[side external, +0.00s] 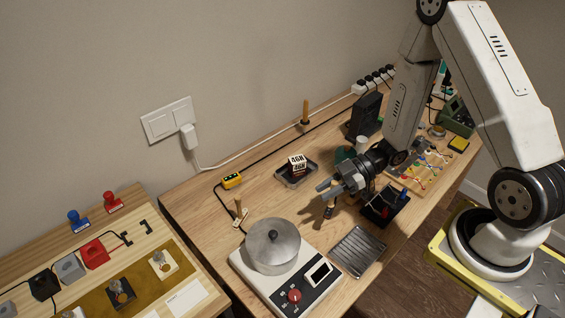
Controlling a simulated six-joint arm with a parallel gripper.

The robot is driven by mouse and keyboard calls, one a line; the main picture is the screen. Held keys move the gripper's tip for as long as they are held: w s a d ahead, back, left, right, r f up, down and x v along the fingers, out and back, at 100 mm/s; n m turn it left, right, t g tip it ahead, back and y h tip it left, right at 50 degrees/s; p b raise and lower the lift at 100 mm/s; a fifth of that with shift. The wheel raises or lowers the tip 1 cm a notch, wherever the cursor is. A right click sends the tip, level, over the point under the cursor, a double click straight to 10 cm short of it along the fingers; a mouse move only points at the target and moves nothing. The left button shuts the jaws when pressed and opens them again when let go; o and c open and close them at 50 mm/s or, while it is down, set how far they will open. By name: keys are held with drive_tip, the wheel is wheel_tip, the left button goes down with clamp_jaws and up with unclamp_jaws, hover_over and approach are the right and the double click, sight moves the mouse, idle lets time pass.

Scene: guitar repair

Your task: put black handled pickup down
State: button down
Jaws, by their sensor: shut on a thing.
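My gripper (326,187) is over the middle of the right-hand workbench, its grey jaws pointing left. It is shut on a small upright piece, which I take to be the black handled pickup (329,207). This piece shows tan and dark parts just below the jaws. It is small, and the jaws hide part of it. I cannot tell whether its lower end touches the bench.
A steel pot (273,246) stands on a hotplate (247,273) at front. A ridged metal tray (358,251) and a black holder (385,207) are close to my gripper. Behind is a small tray (284,180) with a labelled block (297,162). The left table (140,206) holds several parts.

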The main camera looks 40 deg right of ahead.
drive_tip(key=shift+f, duration=2.2)
drive_tip(key=shift+f, duration=1.8)
drive_tip(key=shift+f, duration=0.15)
drive_tip(key=c, duration=0.5)
unclamp_jaws()
drive_tip(key=shift+c, duration=0.2)
